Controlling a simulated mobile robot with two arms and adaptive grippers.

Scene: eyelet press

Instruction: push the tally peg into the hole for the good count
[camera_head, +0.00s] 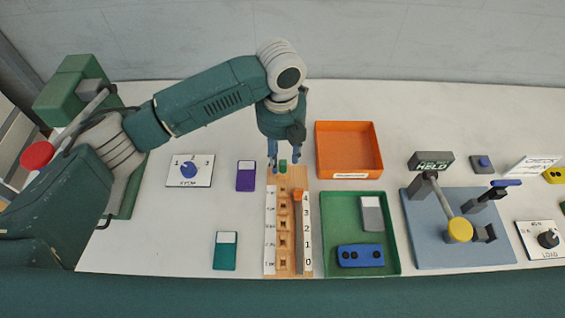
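A wooden tally board (283,262) lies on the table, with a column of dark square holes. White labels run down its left side, too small to read, and a number strip reading 3, 2, 1, 0 runs down its right side. A small green peg (283,166) stands at the board's far end. My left gripper (284,163) points down there, its two blue fingers apart on either side of the green peg, with gaps visible. A grey strip with an orange top (298,194) lies along the board's right part. My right gripper is not in view.
An orange tray (319,150) and a green tray (327,264) holding grey and blue pieces stand right of the board. A purple card (246,182) and a teal card (225,258) lie left. A blue-based press (430,254) stands farther right.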

